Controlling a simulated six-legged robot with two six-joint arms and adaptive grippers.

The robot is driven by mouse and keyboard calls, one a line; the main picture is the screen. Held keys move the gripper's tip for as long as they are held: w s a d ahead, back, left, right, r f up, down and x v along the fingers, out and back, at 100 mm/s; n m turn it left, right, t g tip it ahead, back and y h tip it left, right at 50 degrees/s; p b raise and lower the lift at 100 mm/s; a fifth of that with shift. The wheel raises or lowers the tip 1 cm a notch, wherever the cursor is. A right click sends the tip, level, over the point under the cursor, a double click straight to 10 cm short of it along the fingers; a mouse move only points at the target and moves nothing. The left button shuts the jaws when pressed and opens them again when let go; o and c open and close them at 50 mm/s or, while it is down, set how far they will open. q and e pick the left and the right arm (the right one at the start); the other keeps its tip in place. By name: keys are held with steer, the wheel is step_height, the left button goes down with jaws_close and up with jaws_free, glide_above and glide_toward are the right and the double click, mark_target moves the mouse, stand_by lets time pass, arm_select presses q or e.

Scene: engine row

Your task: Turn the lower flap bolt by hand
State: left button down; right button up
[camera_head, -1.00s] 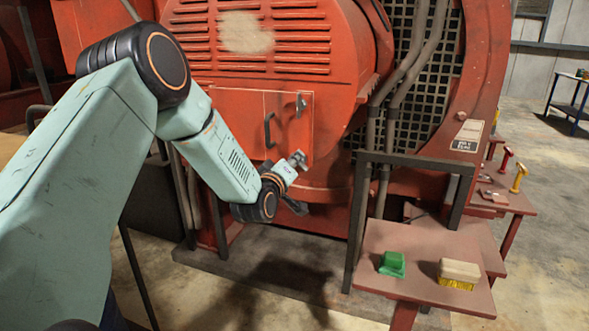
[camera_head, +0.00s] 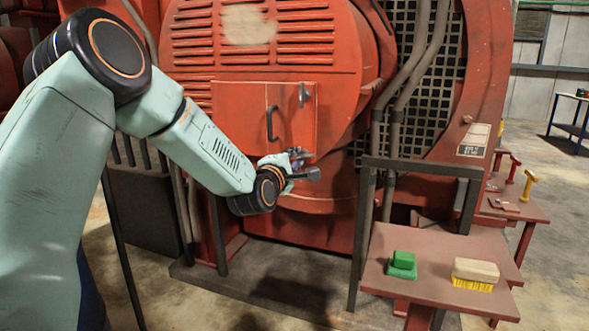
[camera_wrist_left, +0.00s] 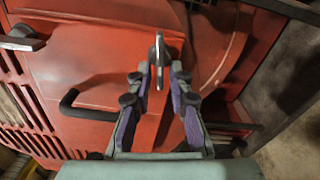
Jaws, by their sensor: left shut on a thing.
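The red flap (camera_head: 240,112) on the rounded red housing is closed, with a dark curved handle (camera_head: 270,124) and an upper bolt (camera_head: 303,95) on its face. The lower flap bolt (camera_wrist_left: 158,58) shows in the left wrist view as a grey metal lever, between my fingertips. My left gripper (camera_head: 297,158) is at the flap's lower right corner. In the left wrist view, its two purple-padded fingers (camera_wrist_left: 158,84) are shut on the bolt from both sides. In the head view, the gripper mostly hides the bolt. My right gripper is not in view.
A small red table (camera_head: 395,240) at the lower right carries a green block (camera_head: 402,264) and a yellow-bristled brush (camera_head: 475,272). A dark frame (camera_head: 420,165) and grey pipes (camera_head: 408,75) stand right of the flap.

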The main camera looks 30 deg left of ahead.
arm_select(q)
steer(key=shift+w+d+f+n+b, duration=0.1)
steer(key=shift+d+n+b, duration=0.1)
steer(key=shift+n+b, duration=2.3)
steer(key=shift+d+f+n+b, duration=0.15)
steer(key=shift+d+n+b, duration=0.05)
steer(key=shift+n+b, duration=2.3)
steer(key=shift+w+d+f+n+b, duration=0.1)
steer(key=shift+d+n+b, duration=0.1)
steer(key=shift+n+b, duration=2.25)
steer(key=shift+n, duration=0.55)
steer(key=c, duration=1.6)
jaws_free()
steer(key=shift+o, duration=0.5)
steer(key=shift+w+f, duration=0.2)
steer(key=shift+f, duration=0.05)
steer(key=v, duration=0.7)
steer(key=shift+s+d, duration=0.15)
steer(key=shift+s, duration=0.2)
